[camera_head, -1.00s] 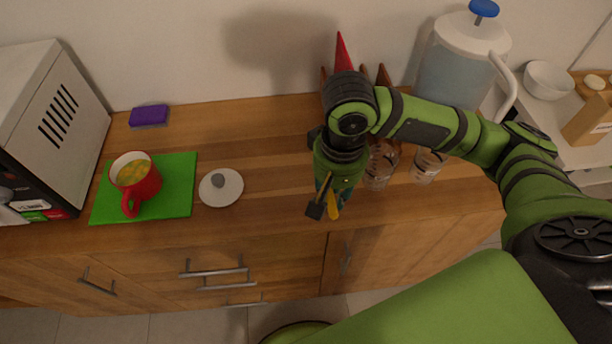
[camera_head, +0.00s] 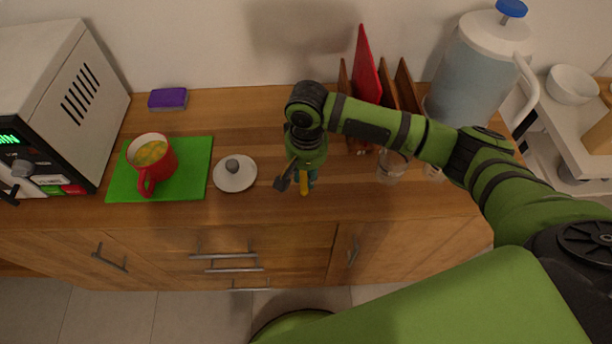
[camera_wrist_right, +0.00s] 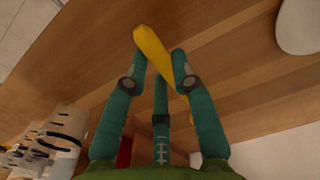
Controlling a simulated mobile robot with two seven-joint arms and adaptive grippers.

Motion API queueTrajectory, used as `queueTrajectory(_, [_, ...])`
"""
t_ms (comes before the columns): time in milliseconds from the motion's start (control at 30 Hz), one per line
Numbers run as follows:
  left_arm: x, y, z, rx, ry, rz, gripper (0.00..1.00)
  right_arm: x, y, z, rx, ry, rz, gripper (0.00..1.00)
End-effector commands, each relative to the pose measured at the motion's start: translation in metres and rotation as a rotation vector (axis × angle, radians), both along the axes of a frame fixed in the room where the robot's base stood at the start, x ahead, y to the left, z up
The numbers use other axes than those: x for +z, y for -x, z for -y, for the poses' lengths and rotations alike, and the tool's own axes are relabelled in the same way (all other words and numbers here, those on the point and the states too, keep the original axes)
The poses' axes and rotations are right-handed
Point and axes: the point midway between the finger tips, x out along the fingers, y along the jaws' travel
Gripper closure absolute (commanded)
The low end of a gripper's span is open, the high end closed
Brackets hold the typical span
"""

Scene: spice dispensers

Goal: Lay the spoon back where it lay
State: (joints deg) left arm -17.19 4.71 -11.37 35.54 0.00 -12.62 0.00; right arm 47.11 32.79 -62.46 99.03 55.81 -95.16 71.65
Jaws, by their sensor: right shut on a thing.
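My right gripper (camera_head: 298,184) hangs over the wooden counter, just right of the white lid with a grey knob (camera_head: 235,173). Its green fingers are shut on the yellow spoon (camera_head: 304,187). In the right wrist view the spoon (camera_wrist_right: 152,45) slants between the fingertips (camera_wrist_right: 164,72), and its yellow end sticks out beyond them. My left gripper is out of view.
A red mug (camera_head: 151,165) with yellow contents stands on a green board (camera_head: 197,165) at left. Clear glasses (camera_head: 392,168) and a rack with a red board (camera_head: 367,65) stand right. A purple sponge (camera_head: 168,98) lies behind. The counter's front edge is close to the gripper.

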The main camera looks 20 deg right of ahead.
Motion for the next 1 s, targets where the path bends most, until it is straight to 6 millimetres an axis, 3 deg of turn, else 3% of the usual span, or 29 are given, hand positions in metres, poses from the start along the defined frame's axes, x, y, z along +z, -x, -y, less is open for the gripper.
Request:
queueTrajectory(167, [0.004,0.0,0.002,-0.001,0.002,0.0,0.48,-0.019,0.001,0.0,0.0,0.0,-0.001,1.0])
queueTrajectory(533, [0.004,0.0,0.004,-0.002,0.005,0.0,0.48,-0.023,0.001,0.0,-0.001,-0.001,0.0,1.0])
queueTrajectory(567, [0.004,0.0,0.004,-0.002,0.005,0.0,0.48,-0.024,0.0,0.0,-0.001,-0.001,0.0,0.7])
queueTrajectory(600, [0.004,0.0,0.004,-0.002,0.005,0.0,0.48,-0.024,0.0,0.0,-0.001,-0.001,0.0,0.54])
queueTrajectory(633, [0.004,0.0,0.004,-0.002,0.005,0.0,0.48,-0.024,0.0,0.0,-0.001,-0.001,0.0,0.51])
queueTrajectory(1000, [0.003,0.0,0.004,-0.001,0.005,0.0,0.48,-0.021,0.0,0.0,0.0,-0.001,0.001,0.51])
